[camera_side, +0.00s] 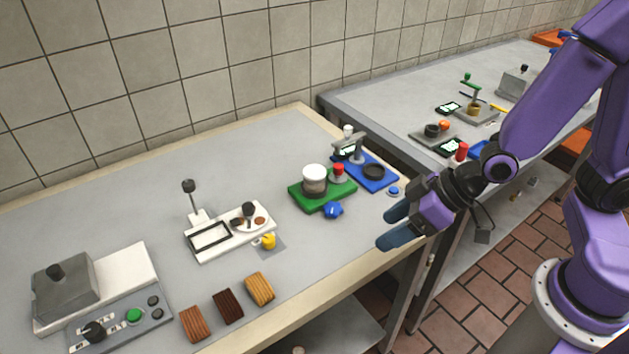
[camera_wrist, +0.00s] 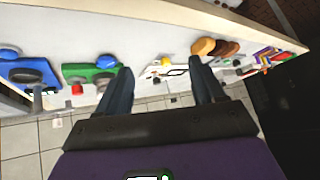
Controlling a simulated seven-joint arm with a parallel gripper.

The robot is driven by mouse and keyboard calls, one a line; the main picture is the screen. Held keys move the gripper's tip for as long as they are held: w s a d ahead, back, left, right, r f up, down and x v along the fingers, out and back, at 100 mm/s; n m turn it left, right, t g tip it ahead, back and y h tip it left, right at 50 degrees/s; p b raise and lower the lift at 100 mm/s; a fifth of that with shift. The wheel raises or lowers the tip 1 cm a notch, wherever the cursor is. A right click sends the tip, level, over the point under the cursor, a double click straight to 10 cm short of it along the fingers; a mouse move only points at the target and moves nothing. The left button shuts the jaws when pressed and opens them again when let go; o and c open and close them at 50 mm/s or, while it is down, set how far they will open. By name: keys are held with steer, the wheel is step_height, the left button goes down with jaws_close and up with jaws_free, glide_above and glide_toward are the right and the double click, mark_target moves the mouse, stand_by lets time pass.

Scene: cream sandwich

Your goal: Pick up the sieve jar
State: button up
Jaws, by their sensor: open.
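A jar with a white top and a greyish body (camera_side: 314,181), which looks like the sieve jar, stands upright on a green tray (camera_side: 310,202). A small red-topped item (camera_side: 338,172) stands beside it on the tray. My gripper (camera_side: 392,227) is open and empty, to the right of the tray near the table's front edge, apart from the jar. In the wrist view, my two fingers (camera_wrist: 161,78) are spread. The green tray (camera_wrist: 72,70) is left of them there, with the jar partly hidden and hard to make out.
A blue tray (camera_side: 387,182) with a dark round piece stands behind the green one. A blue knob-like thing (camera_side: 333,210) lies in front. A white stand (camera_side: 205,250), yellow item (camera_side: 268,241), bread-like slices (camera_side: 228,306) and a grey press (camera_side: 65,290) are further left.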

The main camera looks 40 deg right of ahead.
steer(key=w+d+f+m+t, duration=0.1)
steer(key=w+d+m+t, duration=0.1)
steer(key=w+t, duration=0.3)
steer(key=m+t+h, duration=0.2)
steer(key=t, duration=0.1)
glide_toward(312, 172)
steer(key=shift+f+x, duration=0.25)
steer(key=shift+x, duration=3.7)
steer(key=shift+r, duration=0.1)
steer(key=c, duration=0.8)
steer(key=shift+c, duration=0.2)
steer(key=shift+r, duration=0.2)
